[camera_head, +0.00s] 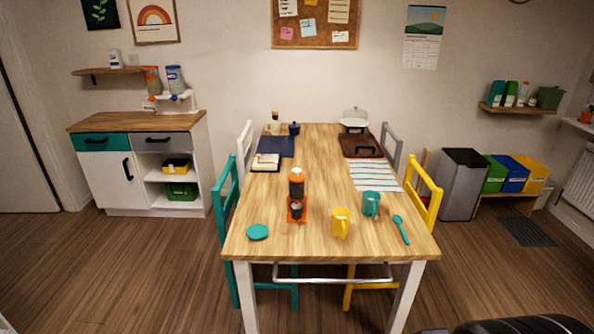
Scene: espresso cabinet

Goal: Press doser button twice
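An orange and black machine (297,196), which looks like a coffee grinder or doser, stands upright on the wooden dining table. A dark part shows in its lower front; no button can be made out at this size. Two canister dispensers, one orange-brown (152,80) and one blue and white (174,79), stand on a white stand (172,103) above the cabinet at the left wall. I cannot tell which of these is the doser.
The wooden table (320,245) also bears a teal disc (257,232), a yellow mug (340,222), a teal mug (371,204) and a teal spoon (401,230). Chairs flank it. The floor between table and cabinet (140,162) is clear. Bins stand at right.

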